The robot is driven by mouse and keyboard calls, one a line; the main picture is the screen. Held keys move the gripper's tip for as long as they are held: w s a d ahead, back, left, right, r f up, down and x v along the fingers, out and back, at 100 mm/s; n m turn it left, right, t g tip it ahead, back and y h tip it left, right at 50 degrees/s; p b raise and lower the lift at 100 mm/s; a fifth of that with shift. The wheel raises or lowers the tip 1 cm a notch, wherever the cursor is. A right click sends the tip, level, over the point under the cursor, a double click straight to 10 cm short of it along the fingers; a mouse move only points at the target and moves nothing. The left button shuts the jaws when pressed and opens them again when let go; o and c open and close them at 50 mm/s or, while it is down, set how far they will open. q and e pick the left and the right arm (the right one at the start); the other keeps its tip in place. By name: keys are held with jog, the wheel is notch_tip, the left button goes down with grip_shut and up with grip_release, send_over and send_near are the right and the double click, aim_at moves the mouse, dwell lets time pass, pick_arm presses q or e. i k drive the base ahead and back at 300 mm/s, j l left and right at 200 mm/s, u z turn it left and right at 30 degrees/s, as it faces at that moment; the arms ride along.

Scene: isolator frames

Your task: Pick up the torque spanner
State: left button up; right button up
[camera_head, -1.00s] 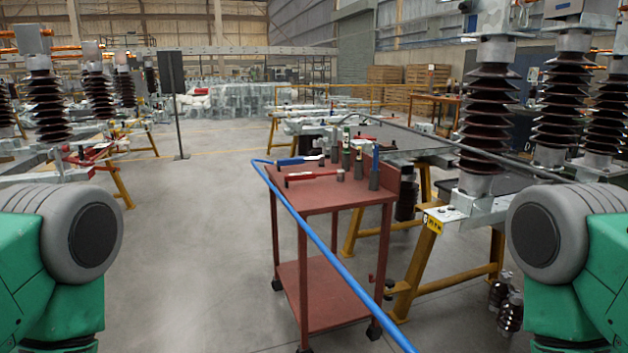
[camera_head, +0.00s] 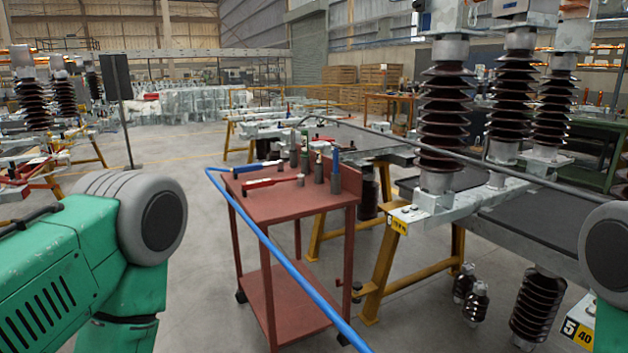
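A red cart (camera_head: 290,206) stands in front of me, a little left of the picture's middle. On its top lie a red-handled spanner-like tool (camera_head: 272,183) and, behind it, a blue-handled one (camera_head: 257,166). I cannot tell which of them is the torque spanner. Both tools lie flat, and nothing holds them. Only the green and grey upper parts of my two arms show, at the left and right edges. Neither gripper is in view.
Several small sockets or drivers stand upright on the cart, including a blue-handled one (camera_head: 336,172). A blue rail (camera_head: 290,262) crosses in front of the cart. To the right is a yellow-legged frame (camera_head: 384,262) bearing brown insulators (camera_head: 446,112). Floor left of the cart is clear.

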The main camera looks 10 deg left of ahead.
aim_at(300, 178)
jog(key=i+j+z, duration=0.2)
jog(key=i+j, duration=0.15)
jog(key=j, duration=0.25)
jog(key=i+j+z, duration=0.1)
jog(key=j, duration=0.25)
jog(key=i+j+z, duration=0.2)
jog(key=j, duration=0.5)
jog(key=i+j+z, duration=0.15)
jog(key=i+j, duration=0.1)
jog(key=j, duration=0.1)
